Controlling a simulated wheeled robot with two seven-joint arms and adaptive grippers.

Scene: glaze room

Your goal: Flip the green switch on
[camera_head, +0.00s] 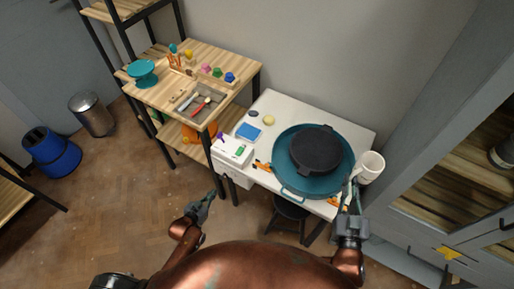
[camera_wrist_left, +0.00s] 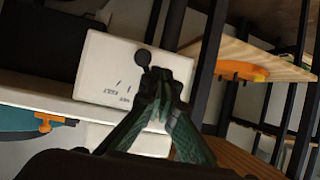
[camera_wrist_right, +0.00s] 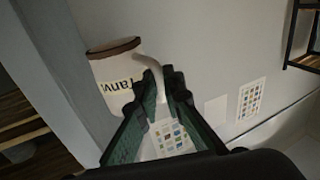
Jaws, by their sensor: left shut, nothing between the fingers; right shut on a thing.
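A white box (camera_head: 228,156) sits at the left front corner of the white table, with a small green part (camera_head: 239,150) and a purple part (camera_head: 220,136) on top. The green part is probably the switch; its position is too small to tell. In the left wrist view, the box (camera_wrist_left: 108,68) has a dark round knob (camera_wrist_left: 143,58) beside my fingertips. My left gripper (camera_head: 209,196) is shut and empty, in front of the table; its fingers (camera_wrist_left: 166,90) overlap the box edge. My right gripper (camera_wrist_right: 160,92) is shut on the handle of a white mug (camera_wrist_right: 113,72), seen at the table's right edge (camera_head: 372,166).
A teal round tray (camera_head: 287,178) with a dark disc (camera_head: 316,149) fills much of the white table (camera_head: 277,104). A wooden shelf unit (camera_head: 240,75) stands to the left. A dark stool (camera_head: 291,208) is under the table.

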